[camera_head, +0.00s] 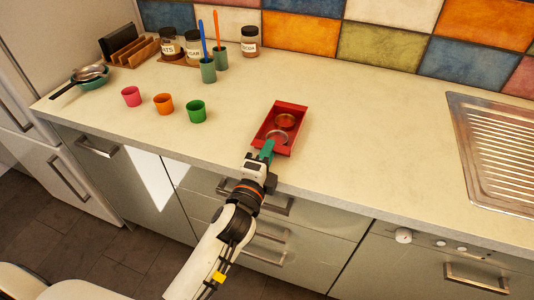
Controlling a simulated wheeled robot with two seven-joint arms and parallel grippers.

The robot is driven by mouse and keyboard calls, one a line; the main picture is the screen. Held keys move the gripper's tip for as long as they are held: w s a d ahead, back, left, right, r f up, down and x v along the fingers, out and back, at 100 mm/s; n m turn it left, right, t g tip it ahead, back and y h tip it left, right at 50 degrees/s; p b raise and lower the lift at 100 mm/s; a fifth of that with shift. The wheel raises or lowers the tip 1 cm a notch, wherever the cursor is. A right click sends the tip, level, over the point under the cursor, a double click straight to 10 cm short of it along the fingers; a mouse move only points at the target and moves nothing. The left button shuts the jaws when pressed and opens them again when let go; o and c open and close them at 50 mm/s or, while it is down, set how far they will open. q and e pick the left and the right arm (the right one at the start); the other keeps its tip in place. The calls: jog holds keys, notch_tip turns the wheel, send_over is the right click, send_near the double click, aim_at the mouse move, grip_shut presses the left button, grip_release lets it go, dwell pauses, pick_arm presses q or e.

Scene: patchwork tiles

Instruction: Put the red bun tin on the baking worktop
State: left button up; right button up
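The red bun tin (291,107) is a rectangular red tray. It rests on the pale worktop (350,140), near the middle of the front edge. Two round shapes show inside it, one brownish and one a paler ring. My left gripper (267,150), with green fingertips, reaches in from the front and overlaps the near end of the tin. Whether the fingers are closed on the tin's rim cannot be made out. My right gripper is not in view.
Pink (131,96), orange (163,104) and green (196,111) cups stand left of the tin. A metal sink drainer (495,150) is at right. Worktop between tin and sink is clear.

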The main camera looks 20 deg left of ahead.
pick_arm(q)
jog(key=shift+r, duration=0.1)
jog(key=shift+s, duration=0.35)
jog(key=s+b, duration=0.2)
jog(key=s, duration=0.9)
jog(key=shift+s+a, duration=0.15)
jog(key=shift+s, duration=0.05)
